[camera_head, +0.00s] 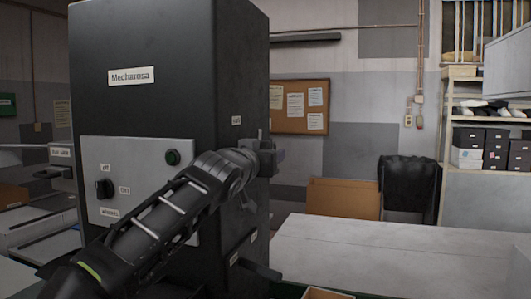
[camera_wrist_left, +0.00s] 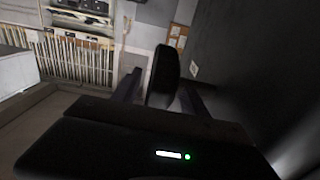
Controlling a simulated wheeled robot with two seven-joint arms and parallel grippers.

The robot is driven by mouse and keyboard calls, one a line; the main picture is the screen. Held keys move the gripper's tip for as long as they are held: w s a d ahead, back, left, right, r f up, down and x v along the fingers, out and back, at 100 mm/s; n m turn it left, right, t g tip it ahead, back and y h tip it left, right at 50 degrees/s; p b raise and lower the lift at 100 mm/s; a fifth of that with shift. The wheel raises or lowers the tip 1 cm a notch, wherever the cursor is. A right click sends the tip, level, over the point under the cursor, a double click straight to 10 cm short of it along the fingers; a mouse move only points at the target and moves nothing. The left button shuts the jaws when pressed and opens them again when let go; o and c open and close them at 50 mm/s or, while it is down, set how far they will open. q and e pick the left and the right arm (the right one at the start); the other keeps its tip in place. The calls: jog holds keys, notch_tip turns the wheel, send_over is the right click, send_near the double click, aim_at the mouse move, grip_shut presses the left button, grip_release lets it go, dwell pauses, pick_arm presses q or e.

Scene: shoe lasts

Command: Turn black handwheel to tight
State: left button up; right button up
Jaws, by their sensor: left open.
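The black handwheel (camera_wrist_left: 165,65) shows edge-on in the left wrist view, upright between the two fingers of my left gripper (camera_wrist_left: 160,93). The fingers are apart, one on each side of the wheel; I cannot tell whether either touches it. In the head view my left arm crosses in front of the black machine (camera_head: 150,40), and the left gripper (camera_head: 268,156) is at the machine's right side. The wheel is mostly or wholly hidden there by the gripper and wrist. My right gripper is not in view.
The machine's grey front panel (camera_head: 145,150) carries a black switch knob (camera_head: 104,188) and a green button (camera_head: 172,157). A pale table (camera_head: 400,255) lies to the right, mostly bare. Behind stand a cardboard box (camera_head: 343,208) and shelves (camera_head: 490,112) with shoe boxes.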

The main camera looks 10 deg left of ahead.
pick_arm(q)
grip_shut()
dwell(0.3)
jog(key=shift+a+r, duration=0.1)
jog(key=shift+r, duration=0.05)
jog(key=shift+g, duration=0.7)
grip_release()
